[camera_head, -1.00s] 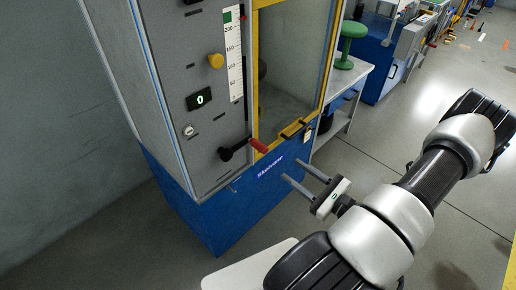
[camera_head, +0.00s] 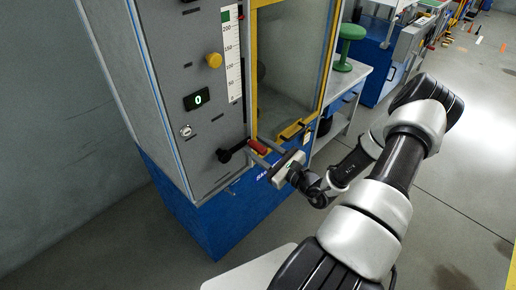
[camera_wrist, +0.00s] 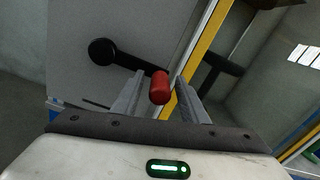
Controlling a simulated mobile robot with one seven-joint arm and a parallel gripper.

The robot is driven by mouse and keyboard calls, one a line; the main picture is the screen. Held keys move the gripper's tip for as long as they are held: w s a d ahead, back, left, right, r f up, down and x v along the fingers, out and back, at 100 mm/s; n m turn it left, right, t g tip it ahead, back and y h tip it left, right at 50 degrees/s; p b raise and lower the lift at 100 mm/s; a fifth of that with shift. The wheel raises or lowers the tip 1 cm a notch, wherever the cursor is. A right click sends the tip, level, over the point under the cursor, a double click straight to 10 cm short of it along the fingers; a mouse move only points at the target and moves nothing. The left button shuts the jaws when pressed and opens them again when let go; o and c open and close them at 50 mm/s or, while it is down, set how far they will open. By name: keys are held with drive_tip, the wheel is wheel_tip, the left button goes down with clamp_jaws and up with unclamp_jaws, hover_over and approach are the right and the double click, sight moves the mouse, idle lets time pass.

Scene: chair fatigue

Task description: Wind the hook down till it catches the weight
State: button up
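A black crank arm with a red handle (camera_head: 258,146) sits low on the grey front panel (camera_head: 205,130) of a tall test cabinet. My gripper (camera_head: 256,144) is open, with its two fingers on either side of the red handle. In the wrist view the red handle (camera_wrist: 160,88) lies between the open fingers (camera_wrist: 161,76), nearer the right one; I cannot tell whether it touches. The crank's black hub (camera_wrist: 102,52) is to the upper left. The hook and the weight cannot be made out; only a dark shape shows behind the yellow-framed glass (camera_head: 288,62).
A yellow latch (camera_head: 291,130) is on the door frame's lower edge. A bench with a green stool-shaped object (camera_head: 348,42) stands right.

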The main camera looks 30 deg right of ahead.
clamp_jaws()
drive_tip(key=shift+r+n+p, duration=0.7)
drive_tip(key=shift+r+n, duration=0.1)
drive_tip(key=shift+r, duration=0.1)
drive_tip(key=shift+a+r+n, duration=0.15)
drive_tip(key=shift+r+n, duration=0.2)
drive_tip(key=shift+n, duration=0.25)
drive_tip(key=shift+w+r, duration=0.1)
drive_tip(key=shift+r, duration=0.05)
unclamp_jaws()
